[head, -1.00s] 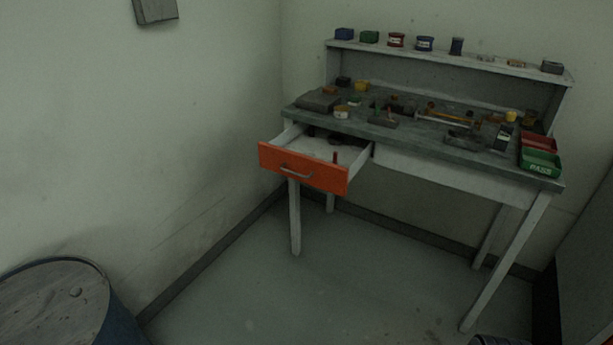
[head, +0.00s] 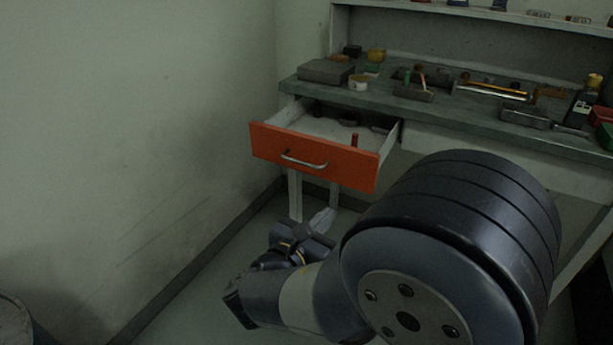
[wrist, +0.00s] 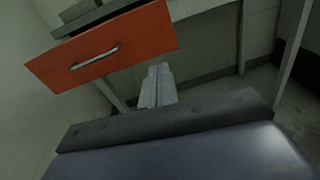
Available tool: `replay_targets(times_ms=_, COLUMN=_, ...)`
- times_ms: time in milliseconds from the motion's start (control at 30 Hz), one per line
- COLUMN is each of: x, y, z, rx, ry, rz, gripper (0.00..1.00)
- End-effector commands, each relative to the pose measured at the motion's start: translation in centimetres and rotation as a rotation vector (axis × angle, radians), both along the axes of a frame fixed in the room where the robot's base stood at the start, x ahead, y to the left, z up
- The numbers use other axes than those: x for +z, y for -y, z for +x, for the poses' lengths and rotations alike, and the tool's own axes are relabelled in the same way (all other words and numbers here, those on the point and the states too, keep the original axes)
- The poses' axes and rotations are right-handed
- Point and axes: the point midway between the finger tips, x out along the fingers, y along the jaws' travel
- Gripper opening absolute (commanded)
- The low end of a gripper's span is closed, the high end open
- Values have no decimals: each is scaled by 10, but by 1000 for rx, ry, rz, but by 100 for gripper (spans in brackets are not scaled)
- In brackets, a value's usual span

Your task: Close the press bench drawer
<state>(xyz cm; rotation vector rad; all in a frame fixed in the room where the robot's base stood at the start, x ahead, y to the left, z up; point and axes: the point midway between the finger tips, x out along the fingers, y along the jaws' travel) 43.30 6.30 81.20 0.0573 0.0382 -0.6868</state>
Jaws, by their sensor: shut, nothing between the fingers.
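The press bench drawer (head: 314,158) has an orange front with a silver bar handle (head: 304,160). It stands pulled out from the left end of the bench, with a few small items inside. My gripper (head: 322,218) is shut and empty, below and in front of the drawer front in the head view. In the wrist view the orange drawer front (wrist: 125,50) fills the upper left, with its handle (wrist: 95,57). My gripper's fingers (wrist: 158,72) show just below its lower edge, apart from the handle.
The bench top (head: 450,108) carries tools, tins and boxes. Bench legs (head: 295,195) stand below the drawer. A wall (head: 140,120) is close on the left, and a drum (head: 14,325) is at the lower left. Floor in front of the drawer is clear apart from my arm.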

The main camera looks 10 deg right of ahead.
Motion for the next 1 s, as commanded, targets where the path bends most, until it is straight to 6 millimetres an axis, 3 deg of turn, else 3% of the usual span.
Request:
replay_targets(times_ms=100, x=0, y=-16, z=6, rx=53, ry=14, rz=-58, gripper=0)
replay_targets(times_ms=267, x=2, y=-13, z=13, rx=59, ry=19, rz=-69, gripper=0)
replay_targets(times_ms=1000, x=1, y=56, z=105, rx=55, ry=18, rz=-67, gripper=0)
